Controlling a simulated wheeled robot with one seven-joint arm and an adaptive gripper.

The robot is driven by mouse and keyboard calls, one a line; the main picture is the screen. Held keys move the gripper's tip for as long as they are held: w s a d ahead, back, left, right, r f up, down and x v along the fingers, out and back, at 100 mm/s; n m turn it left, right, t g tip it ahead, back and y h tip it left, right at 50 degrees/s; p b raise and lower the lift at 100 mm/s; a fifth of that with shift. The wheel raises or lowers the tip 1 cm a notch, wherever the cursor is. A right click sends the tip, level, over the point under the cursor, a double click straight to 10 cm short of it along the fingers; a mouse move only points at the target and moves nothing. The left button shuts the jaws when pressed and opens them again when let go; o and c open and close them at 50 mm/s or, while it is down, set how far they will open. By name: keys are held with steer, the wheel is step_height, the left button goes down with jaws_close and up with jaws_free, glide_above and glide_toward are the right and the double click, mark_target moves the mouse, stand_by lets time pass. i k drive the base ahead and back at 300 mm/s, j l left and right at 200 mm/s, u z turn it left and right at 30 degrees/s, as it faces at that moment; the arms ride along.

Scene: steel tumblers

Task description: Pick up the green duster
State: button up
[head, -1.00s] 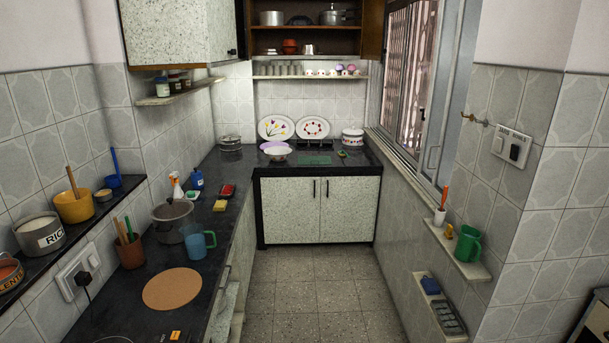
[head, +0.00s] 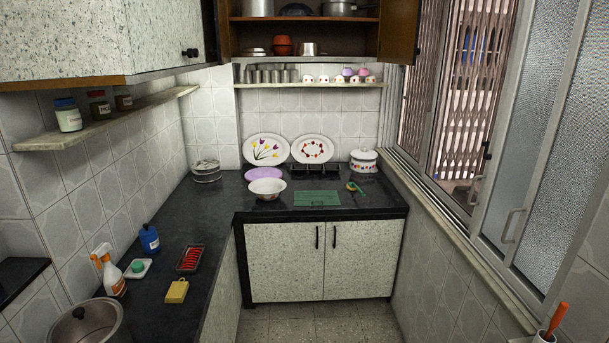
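A flat green cloth (head: 317,198), which looks like the green duster, lies spread on the dark back counter (head: 375,207), near its front edge. It is to the right of a white bowl (head: 267,189) and in front of a dish rack. Nothing covers it in the head view. My gripper is not in view.
A small green item with an orange part (head: 354,187) lies right of the cloth. A white lidded pot (head: 363,161) stands behind it. A lilac plate (head: 264,174) lies behind the bowl. Cabinet doors (head: 285,262) are below the counter, with clear floor (head: 315,318) in front.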

mark_target(351, 185)
steer(key=i, duration=2.15)
steer(key=i+z, duration=0.4)
steer(key=i, duration=0.15)
steer(key=i+j+z, duration=0.1)
steer(key=i+z, duration=0.25)
steer(key=i, duration=0.25)
steer(key=i+j+z, duration=0.4)
steer(key=i+l, duration=0.1)
